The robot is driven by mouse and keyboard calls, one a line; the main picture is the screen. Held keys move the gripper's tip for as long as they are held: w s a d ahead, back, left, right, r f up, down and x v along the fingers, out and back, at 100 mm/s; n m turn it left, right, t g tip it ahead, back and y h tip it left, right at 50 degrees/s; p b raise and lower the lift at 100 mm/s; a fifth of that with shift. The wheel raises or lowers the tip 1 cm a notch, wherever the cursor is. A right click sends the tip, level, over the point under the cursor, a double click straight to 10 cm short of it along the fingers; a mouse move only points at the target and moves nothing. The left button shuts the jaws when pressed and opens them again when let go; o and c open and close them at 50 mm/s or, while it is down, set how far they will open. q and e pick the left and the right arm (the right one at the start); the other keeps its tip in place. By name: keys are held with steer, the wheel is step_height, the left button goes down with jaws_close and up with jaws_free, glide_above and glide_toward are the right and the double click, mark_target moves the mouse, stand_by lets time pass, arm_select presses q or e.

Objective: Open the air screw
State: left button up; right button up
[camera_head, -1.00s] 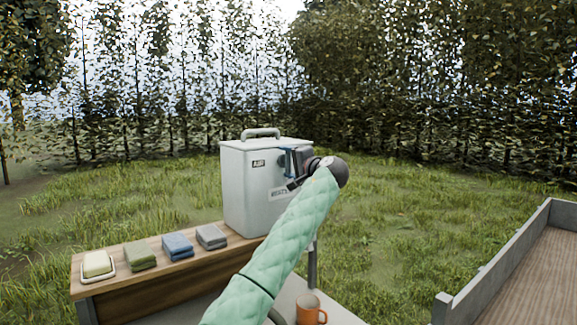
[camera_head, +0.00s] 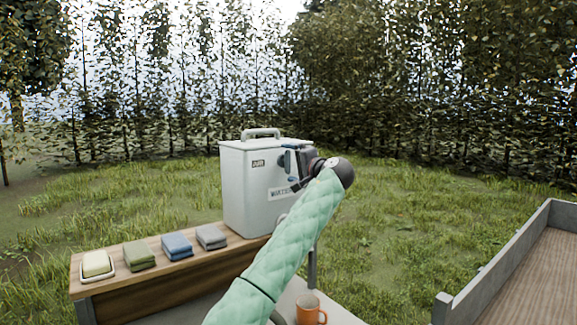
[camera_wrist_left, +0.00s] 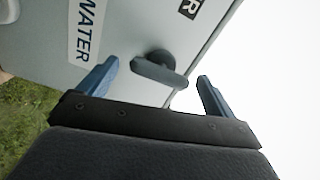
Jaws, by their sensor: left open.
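The air screw (camera_wrist_left: 160,69) is a dark grey knob with a wing-shaped bar on the front of the grey water container (camera_head: 245,190). In the head view the screw (camera_head: 282,160) sits right of the AIR label, partly hidden by my gripper. My left gripper (camera_head: 290,163) is in front of it at the container's upper right. In the left wrist view the two blue fingers of the gripper (camera_wrist_left: 155,82) are apart, with the screw between and just beyond them. Nothing is held. My right gripper is not in view.
The container stands on a wooden bench (camera_head: 165,285) with a soap dish (camera_head: 97,266) and folded cloths in green (camera_head: 140,255), blue (camera_head: 177,246) and grey (camera_head: 211,237). An orange mug (camera_head: 309,310) stands below. A wooden cart bed (camera_head: 530,280) is at the right.

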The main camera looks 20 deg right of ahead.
mark_target(290, 163)
arm_select(q)
steer(key=b+v, duration=0.1)
steer(key=v, duration=0.3)
steer(key=shift+f, duration=0.15)
steer(key=shift+v, duration=0.95)
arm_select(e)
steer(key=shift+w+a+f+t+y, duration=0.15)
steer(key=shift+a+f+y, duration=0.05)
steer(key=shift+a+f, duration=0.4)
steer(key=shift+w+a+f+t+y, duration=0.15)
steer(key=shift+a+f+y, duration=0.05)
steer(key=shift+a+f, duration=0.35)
arm_select(q)
steer(key=shift+d, duration=0.1)
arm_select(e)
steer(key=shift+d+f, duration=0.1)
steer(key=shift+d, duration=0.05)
